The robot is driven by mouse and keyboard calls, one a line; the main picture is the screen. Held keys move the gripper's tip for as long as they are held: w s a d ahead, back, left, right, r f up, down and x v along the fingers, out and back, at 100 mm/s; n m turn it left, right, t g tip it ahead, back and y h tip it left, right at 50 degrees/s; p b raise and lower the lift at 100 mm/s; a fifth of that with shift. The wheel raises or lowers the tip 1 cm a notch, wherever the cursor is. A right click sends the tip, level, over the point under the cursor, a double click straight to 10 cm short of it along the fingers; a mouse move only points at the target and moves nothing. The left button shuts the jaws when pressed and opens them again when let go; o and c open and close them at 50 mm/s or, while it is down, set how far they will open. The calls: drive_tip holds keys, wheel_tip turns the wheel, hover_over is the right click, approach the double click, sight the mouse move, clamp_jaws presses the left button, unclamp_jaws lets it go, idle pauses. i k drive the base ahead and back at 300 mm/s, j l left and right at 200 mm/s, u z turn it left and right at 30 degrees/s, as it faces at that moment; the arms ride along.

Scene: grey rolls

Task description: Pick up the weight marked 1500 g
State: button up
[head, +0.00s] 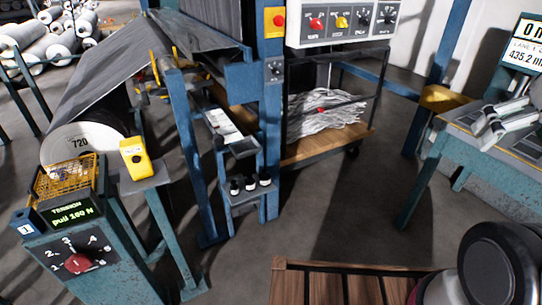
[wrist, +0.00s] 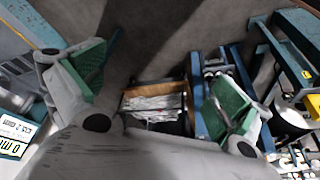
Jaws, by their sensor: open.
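No marking of 1500 g can be read in either view, so I cannot tell which thing is that weight. Three small dark pieces with pale labels (head: 250,183) stand in a row on a low blue shelf of the machine in the head view; their labels are too small to read. My gripper (wrist: 165,95) is open and empty in the wrist view, its green-padded fingers spread wide at left and right. It touches nothing that I can see.
A wheeled cart (head: 330,145) with white strips stands behind the shelf. A teal table (head: 480,150) with pale pieces is at right, a slatted wooden surface (head: 345,285) at front. A tension stand (head: 75,265) and large grey roll (head: 78,143) are left. Grey floor lies between.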

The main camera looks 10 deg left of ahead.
sight(264, 178)
drive_tip(key=i+l, duration=0.1)
drive_tip(key=i, duration=0.35)
drive_tip(key=i+l, duration=0.1)
drive_tip(key=i, duration=0.35)
drive_tip(key=i+l+u, duration=0.1)
drive_tip(key=i, duration=0.4)
